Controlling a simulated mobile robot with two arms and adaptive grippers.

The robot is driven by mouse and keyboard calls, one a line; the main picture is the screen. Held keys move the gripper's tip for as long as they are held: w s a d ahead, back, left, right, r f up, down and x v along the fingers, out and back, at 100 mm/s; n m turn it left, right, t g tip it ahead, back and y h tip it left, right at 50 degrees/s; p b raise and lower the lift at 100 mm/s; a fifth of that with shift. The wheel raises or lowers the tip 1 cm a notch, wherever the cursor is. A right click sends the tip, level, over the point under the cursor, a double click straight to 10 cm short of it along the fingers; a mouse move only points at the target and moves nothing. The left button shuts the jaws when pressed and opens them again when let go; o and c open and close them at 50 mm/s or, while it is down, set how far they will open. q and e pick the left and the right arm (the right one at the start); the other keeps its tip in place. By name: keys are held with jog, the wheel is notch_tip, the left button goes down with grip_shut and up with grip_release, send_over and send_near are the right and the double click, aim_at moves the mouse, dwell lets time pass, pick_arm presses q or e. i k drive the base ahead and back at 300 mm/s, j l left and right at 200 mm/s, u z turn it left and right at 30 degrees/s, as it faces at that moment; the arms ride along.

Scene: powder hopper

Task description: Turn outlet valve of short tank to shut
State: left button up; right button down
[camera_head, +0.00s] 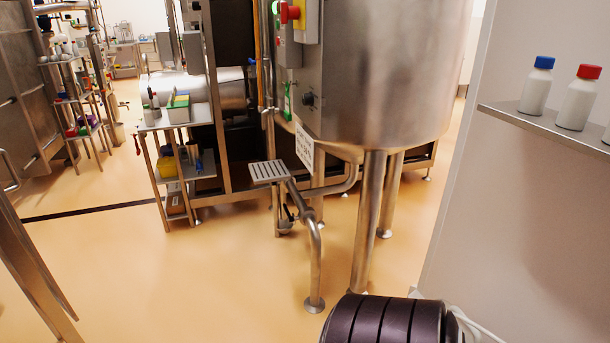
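A large steel tank (385,75) stands on legs at the upper middle right, its top cut off by the frame. I cannot tell whether it is the short tank. A curved steel pipe (345,180) runs below it. A small dark fitting that looks like a valve (287,216) sits low by the pipework, under a slotted steel step (268,171). It is too small to tell its handle position. Neither of my grippers is in view.
A control box (291,45) with a red knob is at the tank's left. A steel cart (205,170) with bottles and boxes stands left of it. A shelf (550,127) with capped bottles is at right. The floor (170,285) is clear at front left.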

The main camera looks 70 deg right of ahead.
aim_at(291, 219)
jog(key=i+l+z, duration=0.1)
jog(key=z, duration=0.35)
jog(key=i+l+z, duration=0.1)
jog(key=z, duration=0.3)
jog(key=i+l+z, duration=0.15)
jog(key=z, duration=0.3)
jog(key=i+l+z, duration=0.15)
jog(key=z, duration=0.3)
jog(key=i+z, duration=0.2)
jog(key=i, duration=0.4)
jog(key=i+j+z, duration=0.2)
jog(key=i, duration=0.4)
